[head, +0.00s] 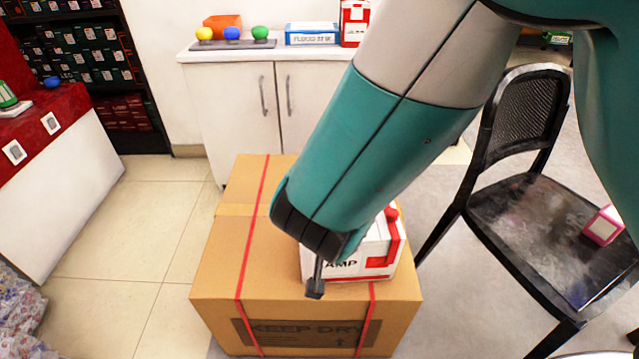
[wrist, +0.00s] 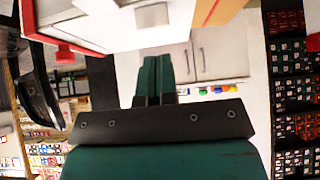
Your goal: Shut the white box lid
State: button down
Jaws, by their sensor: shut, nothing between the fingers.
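The white box (head: 345,268) with red bands and dark lettering sits on top of a large cardboard carton. My arm covers much of its top, so I cannot tell how its lid stands. A small red ball or knob (head: 391,213) shows at its back right. My gripper (head: 315,289) is at the box's front left, its tip in front of the front face; I cannot tell if it touches. In the wrist view my gripper's fingers (wrist: 158,72) are together and empty. The white box with red edging (wrist: 75,22) shows there at the upper left, close to the camera.
The cardboard carton (head: 215,268) stands on the tiled floor. A black chair (head: 540,225) with a pink box (head: 603,226) is at the right. A white cabinet (head: 235,95) stands behind, a red-topped counter (head: 70,170) at the left. Floor between counter and carton is clear.

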jog(key=w+r+p+v, duration=0.1)
jog(key=p+v, duration=0.2)
jog(key=v, duration=0.9)
jog(key=s+d+r+n+g+y, duration=0.4)
jog(key=s+d+r+n+g, duration=0.2)
jog(key=s+d+r+g, duration=0.45)
notch_tip(320, 180, up, 25)
jog(key=d+t+p, duration=0.2)
jog(key=p, duration=2.1)
jog(key=shift+w+d+n+p, duration=0.2)
jog(key=shift+d+n+p, duration=0.1)
jog(key=shift+p, duration=0.1)
jog(key=shift+f+t, duration=0.25)
